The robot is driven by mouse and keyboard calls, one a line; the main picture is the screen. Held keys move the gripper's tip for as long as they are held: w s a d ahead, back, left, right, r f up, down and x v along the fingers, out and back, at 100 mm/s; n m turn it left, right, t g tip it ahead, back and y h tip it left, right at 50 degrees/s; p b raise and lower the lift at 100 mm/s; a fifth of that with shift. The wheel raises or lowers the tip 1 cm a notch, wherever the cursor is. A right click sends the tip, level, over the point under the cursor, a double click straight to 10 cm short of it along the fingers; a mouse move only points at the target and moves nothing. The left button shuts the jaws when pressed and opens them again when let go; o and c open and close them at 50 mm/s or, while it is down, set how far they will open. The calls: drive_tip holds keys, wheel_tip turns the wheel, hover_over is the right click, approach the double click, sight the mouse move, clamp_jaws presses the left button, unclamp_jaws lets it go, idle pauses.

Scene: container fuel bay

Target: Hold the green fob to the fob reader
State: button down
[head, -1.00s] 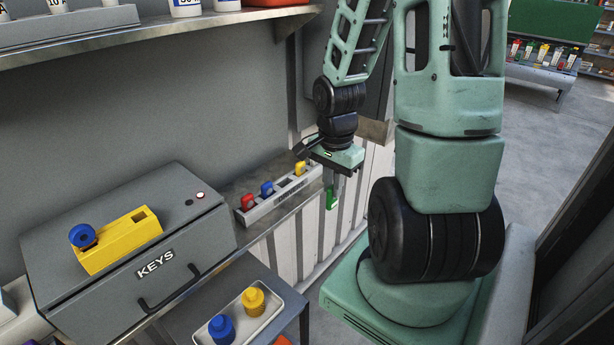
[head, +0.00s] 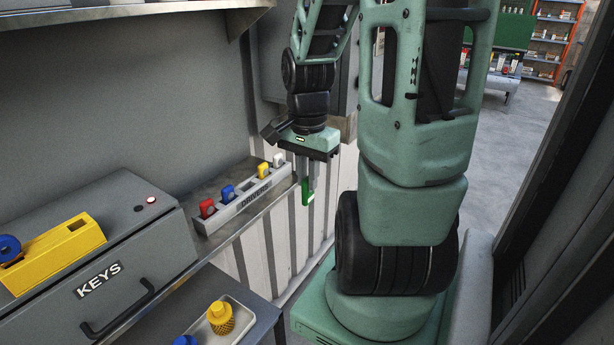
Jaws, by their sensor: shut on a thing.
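My gripper (head: 308,183) points down and is shut on the green fob (head: 306,192). It holds the fob in the air just past the right end of the fob rack, in front of the ribbed white wall. The rack (head: 243,203) sits on the shelf and carries a red fob (head: 207,208), a blue fob (head: 228,194), a yellow fob (head: 263,170) and a white fob (head: 278,160). A gap shows between the blue and yellow fobs. I cannot make out a fob reader for certain in this view.
A grey KEYS box (head: 125,255) with a red light and a yellow block (head: 55,252) on top stands at the left. A tray (head: 243,322) with a yellow knobbed piece (head: 220,317) is at the bottom. A grey cabinet (head: 270,55) hangs behind my arm. Open floor lies at the right.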

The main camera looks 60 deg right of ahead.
drive_tip(key=shift+r+p, duration=1.85)
drive_tip(key=shift+r, duration=0.4)
drive_tip(key=shift+f, duration=0.1)
